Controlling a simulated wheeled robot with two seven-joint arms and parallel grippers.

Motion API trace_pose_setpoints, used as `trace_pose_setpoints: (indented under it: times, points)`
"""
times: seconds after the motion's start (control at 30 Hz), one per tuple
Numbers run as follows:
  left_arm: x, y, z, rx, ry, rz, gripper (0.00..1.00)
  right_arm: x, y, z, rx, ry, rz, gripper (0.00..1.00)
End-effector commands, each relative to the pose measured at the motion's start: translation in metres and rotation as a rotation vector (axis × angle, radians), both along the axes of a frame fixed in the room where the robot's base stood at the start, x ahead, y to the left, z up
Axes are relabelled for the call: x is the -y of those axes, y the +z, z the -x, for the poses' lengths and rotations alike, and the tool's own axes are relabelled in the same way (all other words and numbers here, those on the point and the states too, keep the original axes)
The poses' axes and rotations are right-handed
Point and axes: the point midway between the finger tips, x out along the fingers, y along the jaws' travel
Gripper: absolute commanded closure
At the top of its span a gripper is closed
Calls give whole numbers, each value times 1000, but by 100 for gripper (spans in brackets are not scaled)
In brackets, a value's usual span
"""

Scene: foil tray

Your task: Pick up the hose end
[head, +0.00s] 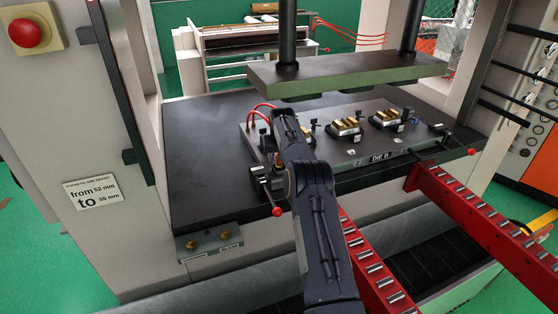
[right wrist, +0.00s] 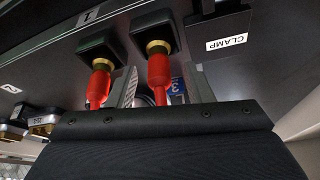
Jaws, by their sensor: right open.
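Two red hose ends with brass collars plug into black blocks on the die's side in the right wrist view: the left hose end (right wrist: 100,82) and the right hose end (right wrist: 158,72). My right gripper (right wrist: 161,84) is open, with one finger on either side of the right hose end. I cannot tell whether the fingers touch it. The palm hides their lower parts. In the head view my right arm reaches to the die plate (head: 375,150), its gripper (head: 284,122) at the plate's left part, and red hoses (head: 262,107) loop behind it. My left gripper is not in view.
A block labelled CLAMP (right wrist: 226,32) is right of the hose ends. The green upper press plate (head: 345,72) hangs above the die. Red-knobbed levers (head: 276,211) stick out in front, and red roller rails (head: 480,212) extend from the press table. The dark table (head: 205,150) is clear at left.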

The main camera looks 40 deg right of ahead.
Motion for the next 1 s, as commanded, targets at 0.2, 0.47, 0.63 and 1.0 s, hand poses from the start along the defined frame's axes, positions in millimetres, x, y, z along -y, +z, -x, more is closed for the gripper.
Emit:
trace_pose_setpoints:
  times: [0.2, 0.47, 0.63, 1.0]
  points:
    - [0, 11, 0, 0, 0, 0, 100, 4, -16, -6, 1, -2, 0, 53]
    - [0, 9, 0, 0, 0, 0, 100, 4, -17, -6, 2, -1, -1, 59]
    - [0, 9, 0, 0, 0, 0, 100, 4, -17, -6, 2, -1, -1, 81]
    - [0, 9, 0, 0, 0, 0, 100, 4, -17, -6, 2, -1, 0, 100]
